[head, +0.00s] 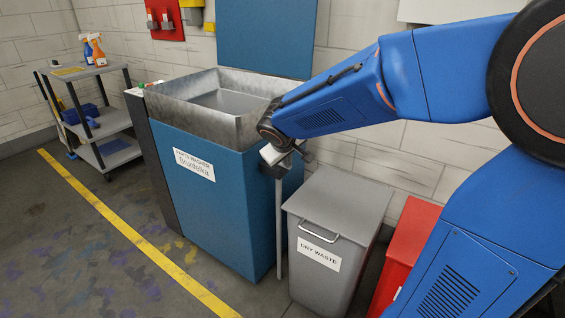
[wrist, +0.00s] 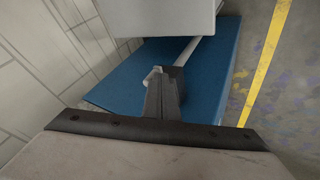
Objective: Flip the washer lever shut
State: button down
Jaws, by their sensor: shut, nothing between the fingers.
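The blue parts washer (head: 212,215) stands at the middle of the head view, its metal basin open at the top. Its blue side also shows in the wrist view (wrist: 115,90). A slim grey rod (head: 279,235) runs down beside the washer's right front corner. It also shows in the wrist view (wrist: 188,50), running away from my fingertips. I cannot tell whether this rod is the lever or its support; the area at its top is mostly hidden by my gripper. My gripper (head: 276,160) is shut and empty at the rod's upper end. Its closed fingers show in the wrist view (wrist: 167,80).
A grey dry waste bin (head: 335,205) stands just right of the rod, with a red bin (head: 410,240) beyond it. A shelf cart (head: 105,120) with spray bottles stands at the left. The floor before the washer is clear, crossed by a yellow line (head: 125,230).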

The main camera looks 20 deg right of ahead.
jog(key=shift+d, duration=0.6)
dwell(0.3)
